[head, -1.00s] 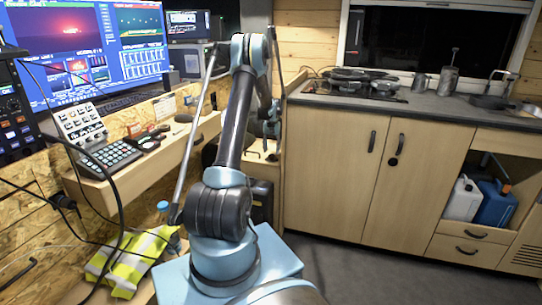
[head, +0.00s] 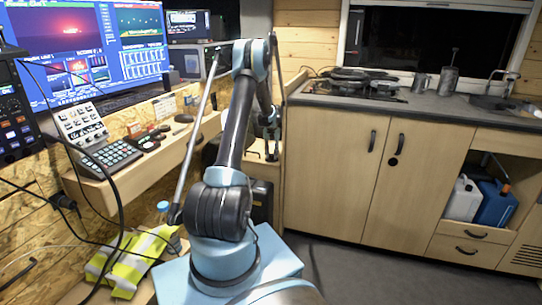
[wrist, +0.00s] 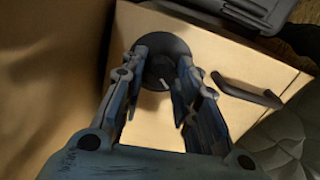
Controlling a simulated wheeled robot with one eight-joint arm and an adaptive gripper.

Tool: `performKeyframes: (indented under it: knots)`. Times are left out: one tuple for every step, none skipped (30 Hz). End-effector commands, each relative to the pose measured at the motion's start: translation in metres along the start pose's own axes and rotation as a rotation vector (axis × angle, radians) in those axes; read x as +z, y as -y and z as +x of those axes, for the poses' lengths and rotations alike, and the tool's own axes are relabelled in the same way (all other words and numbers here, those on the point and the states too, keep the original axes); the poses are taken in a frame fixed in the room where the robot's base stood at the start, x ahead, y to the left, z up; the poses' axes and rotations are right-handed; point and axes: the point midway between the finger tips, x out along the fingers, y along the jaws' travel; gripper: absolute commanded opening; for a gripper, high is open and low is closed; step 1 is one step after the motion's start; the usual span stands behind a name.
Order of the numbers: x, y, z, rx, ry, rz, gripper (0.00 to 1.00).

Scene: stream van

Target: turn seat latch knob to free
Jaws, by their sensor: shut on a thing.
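The seat latch knob (wrist: 168,50) is a dark round disc with a short pale mark near its lower edge, on a pale wooden panel (wrist: 215,50) in the wrist view. My gripper (wrist: 164,66) has one finger on each side of the knob and is shut on it. The fingers cover parts of the knob's left and right edges. In the head view my gripper (head: 271,148) is small, beyond my arm, in front of a wooden cabinet; the knob cannot be made out there.
A dark bar handle (wrist: 247,90) is on the same panel, right of the knob. In the head view a desk shelf with a keypad (head: 112,158) is left of my arm, and kitchen cabinets (head: 330,170) stand to the right.

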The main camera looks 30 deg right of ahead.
Motion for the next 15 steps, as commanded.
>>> performKeyframes:
  knots:
    - [-0.0001, 0.0003, 0.0000, 0.000, 0.000, 0.006, 0.05]
    - [-0.0002, 0.0003, 0.0000, 0.000, 0.000, 0.013, 0.05]
    - [-0.0002, 0.0003, 0.0000, 0.000, 0.000, 0.025, 0.05]
    - [-0.0003, 0.0004, 0.0000, 0.000, 0.000, 0.037, 0.05]
    - [-0.0003, 0.0004, 0.0001, 0.000, 0.000, 0.051, 0.05]
    - [-0.0004, 0.0004, 0.0001, 0.000, 0.000, 0.067, 0.05]
    - [-0.0004, 0.0005, 0.0001, 0.000, 0.000, 0.077, 0.05]
    - [-0.0005, 0.0005, 0.0001, 0.000, 0.000, 0.084, 0.05]
    - [-0.0005, 0.0005, 0.0001, 0.000, 0.000, 0.087, 0.05]
    - [-0.0005, 0.0005, 0.0001, 0.000, -0.001, 0.087, 0.05]
    - [-0.0005, 0.0005, 0.0001, 0.000, -0.001, 0.087, 0.05]
    - [-0.0006, 0.0006, 0.0001, 0.000, -0.001, 0.087, 0.05]
    - [-0.0006, 0.0006, 0.0001, 0.000, -0.001, 0.086, 0.05]
    - [-0.0006, 0.0006, 0.0001, 0.000, -0.001, 0.086, 0.05]
    - [-0.0007, 0.0006, 0.0001, 0.000, -0.001, 0.086, 0.05]
